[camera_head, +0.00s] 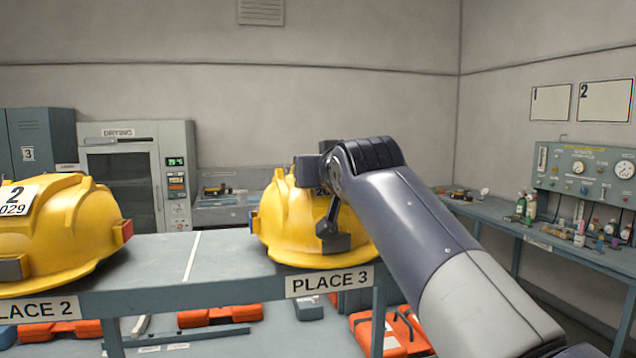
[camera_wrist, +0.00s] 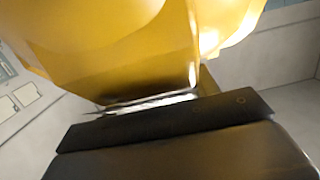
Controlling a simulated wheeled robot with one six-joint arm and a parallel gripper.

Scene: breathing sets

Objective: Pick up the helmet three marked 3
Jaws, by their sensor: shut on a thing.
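A yellow helmet (camera_head: 283,222) sits on the shelf above the label PLACE 3 (camera_head: 330,281). My gripper (camera_head: 330,205) is at its front and is shut on it, with my arm coming in from the lower right. My gripper and wrist hide most of the helmet's number plate, so its mark cannot be read. In the wrist view the yellow helmet (camera_wrist: 130,45) fills the upper middle, right against the dark gripper (camera_wrist: 165,118). I cannot tell whether the helmet is lifted off the shelf.
Another yellow helmet (camera_head: 60,235) marked 2 sits above PLACE 2 on the same shelf (camera_head: 160,265). Orange cases (camera_head: 220,315) lie below. A drying cabinet (camera_head: 140,175) stands behind. A bench (camera_head: 560,245) with bottles and a gauge panel is at the right.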

